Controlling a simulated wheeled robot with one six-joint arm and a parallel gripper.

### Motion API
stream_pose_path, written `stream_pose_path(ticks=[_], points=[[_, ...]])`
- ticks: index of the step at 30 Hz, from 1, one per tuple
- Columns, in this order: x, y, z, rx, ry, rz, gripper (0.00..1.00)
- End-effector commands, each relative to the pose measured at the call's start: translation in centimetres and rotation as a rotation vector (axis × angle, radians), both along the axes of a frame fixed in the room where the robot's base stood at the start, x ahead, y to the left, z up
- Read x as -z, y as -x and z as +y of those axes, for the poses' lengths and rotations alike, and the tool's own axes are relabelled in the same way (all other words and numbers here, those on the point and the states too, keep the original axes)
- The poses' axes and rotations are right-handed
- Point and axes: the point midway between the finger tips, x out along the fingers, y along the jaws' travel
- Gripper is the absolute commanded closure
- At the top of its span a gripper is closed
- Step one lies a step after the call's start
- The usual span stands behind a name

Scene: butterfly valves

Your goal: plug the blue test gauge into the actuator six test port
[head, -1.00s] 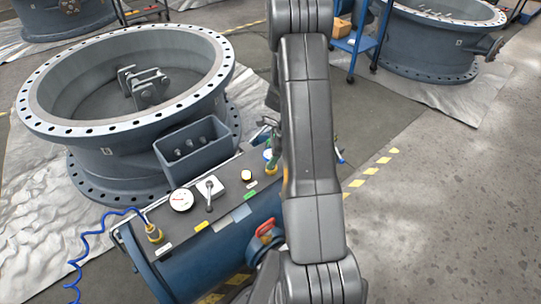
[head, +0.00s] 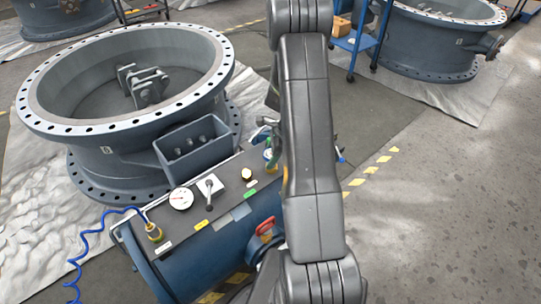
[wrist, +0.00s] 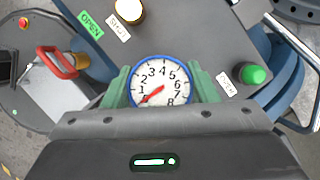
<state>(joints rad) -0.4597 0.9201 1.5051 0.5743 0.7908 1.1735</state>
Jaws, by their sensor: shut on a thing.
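The blue-rimmed test gauge (wrist: 161,83) has a white dial and red needle. My gripper (wrist: 161,88) is shut on it, with a green finger on each side. The dial faces the wrist camera, and its underside is hidden, so I cannot tell whether it touches anything. In the head view, my gripper (head: 268,138) is small, over the far right end of the blue actuator (head: 182,258), and partly hidden by my arm. A round green cap (wrist: 253,75) stands on the dark panel beside a small label I cannot read surely. I cannot make out the test port.
The panel carries a white-faced gauge (head: 181,198), a lever switch (head: 210,187), a brass-rimmed button (head: 247,174) and a yellow fitting with a coiled blue hose (head: 83,262). A red handle (head: 264,229) sticks out in front. A large flanged valve (head: 100,150) stands behind.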

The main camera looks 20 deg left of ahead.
Motion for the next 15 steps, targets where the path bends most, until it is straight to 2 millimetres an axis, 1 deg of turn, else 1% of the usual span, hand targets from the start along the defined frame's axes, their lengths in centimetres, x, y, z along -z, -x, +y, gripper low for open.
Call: stream_pose_path(ticks=[15], points=[[0.53,0.00,0.00,0.000,0.000,0.000,0.67]])
